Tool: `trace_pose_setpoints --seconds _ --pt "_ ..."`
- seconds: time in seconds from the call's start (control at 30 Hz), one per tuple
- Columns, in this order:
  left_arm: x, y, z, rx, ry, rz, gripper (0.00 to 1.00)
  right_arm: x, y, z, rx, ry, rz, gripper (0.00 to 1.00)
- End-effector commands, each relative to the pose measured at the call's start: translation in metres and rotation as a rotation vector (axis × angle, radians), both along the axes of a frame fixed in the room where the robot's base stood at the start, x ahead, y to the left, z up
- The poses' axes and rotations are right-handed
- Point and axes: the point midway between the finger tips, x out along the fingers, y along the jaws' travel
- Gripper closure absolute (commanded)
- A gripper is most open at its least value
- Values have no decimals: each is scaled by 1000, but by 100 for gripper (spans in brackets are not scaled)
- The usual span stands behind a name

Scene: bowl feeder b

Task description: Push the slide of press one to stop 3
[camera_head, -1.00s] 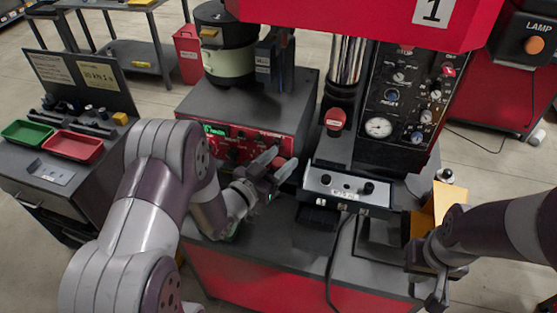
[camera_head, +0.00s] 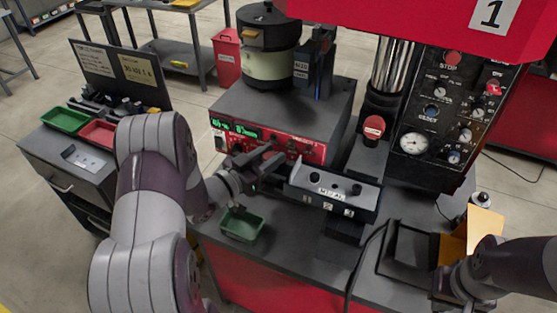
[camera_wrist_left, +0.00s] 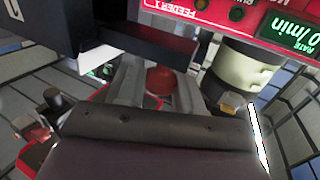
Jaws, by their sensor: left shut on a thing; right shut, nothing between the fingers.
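Press one (camera_head: 490,14) is red with a white "1" plate. A grey block (camera_head: 330,186) with black knobs, a white label and the numbers 1, 2 and 3 on its front edge sits on the bench before it. I take this block to be the slide unit. My left gripper (camera_head: 272,163) is at the block's left end. In the left wrist view its fingers (camera_wrist_left: 158,85) are shut on a round red knob (camera_wrist_left: 160,80). The knob is hidden in the head view, and I cannot read which stop it is at. My right gripper (camera_head: 465,301) is shut and empty at lower right.
The feeder (camera_head: 284,98) with its red panel stands behind my left gripper. A green tray (camera_head: 241,226) lies below my left wrist.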

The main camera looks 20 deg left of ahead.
Motion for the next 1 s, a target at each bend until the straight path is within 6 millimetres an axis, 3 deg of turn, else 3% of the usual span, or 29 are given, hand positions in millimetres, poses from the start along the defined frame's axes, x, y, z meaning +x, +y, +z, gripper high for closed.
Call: trace_pose_setpoints --seconds 0.03,0.13,0.17,0.2,0.23,0.63,1.0 --pt "3 2 9 6 -24 2 100 0 0 1 0 0 0 100" --pt "3 2 9 6 -23 3 100 0 0 2 0 0 0 100" --pt "3 2 10 6 -25 3 61 0 0 2 0 0 0 100" --pt "3 2 10 7 -24 3 48 0 0 2 0 0 0 100" --pt "3 2 9 7 -24 3 44 0 0 2 0 0 0 100" --pt "-9 7 3 4 -11 5 44 0 0 -4 0 0 0 100" --pt "-88 43 2 6 -15 9 44 0 0 -27 0 0 0 100"
